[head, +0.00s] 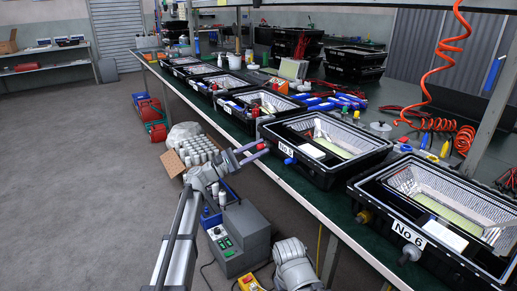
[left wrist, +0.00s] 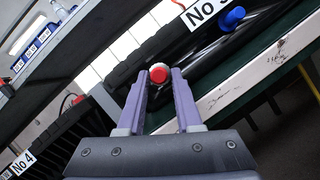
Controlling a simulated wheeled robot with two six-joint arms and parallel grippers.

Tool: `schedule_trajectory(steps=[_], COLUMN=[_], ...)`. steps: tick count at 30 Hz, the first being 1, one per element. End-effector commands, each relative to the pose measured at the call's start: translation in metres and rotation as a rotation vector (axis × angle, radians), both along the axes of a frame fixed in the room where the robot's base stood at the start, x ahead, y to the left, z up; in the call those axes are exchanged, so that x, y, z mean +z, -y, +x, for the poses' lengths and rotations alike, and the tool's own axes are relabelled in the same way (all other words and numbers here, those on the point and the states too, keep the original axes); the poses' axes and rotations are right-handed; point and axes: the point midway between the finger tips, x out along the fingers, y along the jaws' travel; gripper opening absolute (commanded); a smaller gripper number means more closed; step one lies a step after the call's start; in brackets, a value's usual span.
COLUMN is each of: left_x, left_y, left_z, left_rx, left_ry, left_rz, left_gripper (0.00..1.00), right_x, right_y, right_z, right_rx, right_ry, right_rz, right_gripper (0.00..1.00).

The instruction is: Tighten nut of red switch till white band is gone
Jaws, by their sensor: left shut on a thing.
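The red switch (left wrist: 160,72) is a round red cap with a whitish rim in the left wrist view. It sits on the side of the black housing marked No 5 (head: 287,148). My left gripper (head: 262,150) is shut on the red switch, with one purple finger on each side of it; the fingers also show in the left wrist view (left wrist: 161,80). The nut behind the cap is mostly hidden, and I cannot tell how much of the white band shows. My right gripper is not in view.
The housing marked No 6 (head: 408,233) stands to the right, and more housings (head: 232,105) line the bench to the left. A grey machine (head: 238,238) stands on the floor below.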

Motion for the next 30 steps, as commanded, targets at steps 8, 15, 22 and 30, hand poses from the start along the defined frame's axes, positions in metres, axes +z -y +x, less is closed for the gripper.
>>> schedule_trajectory(steps=[8, 15, 22, 30], left_x=[0.0002, 0.0001, 0.0000, -0.0005], left_y=[-0.0003, -0.0002, -0.0002, -0.0008], left_z=[-0.0001, -0.0001, 0.0000, -0.0003], left_rx=[0.000, 0.000, 0.000, 0.000], left_ry=[0.014, 0.014, 0.012, 0.012], left_rz=[0.009, 0.009, 0.009, 0.009], left_gripper=[0.00, 0.36, 0.62, 0.65], right_x=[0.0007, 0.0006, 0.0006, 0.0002], right_y=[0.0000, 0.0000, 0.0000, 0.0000], right_z=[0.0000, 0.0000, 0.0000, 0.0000], right_rx=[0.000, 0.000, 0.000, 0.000], right_ry=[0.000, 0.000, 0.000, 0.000], right_rz=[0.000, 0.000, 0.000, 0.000], right_gripper=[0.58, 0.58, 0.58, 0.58])
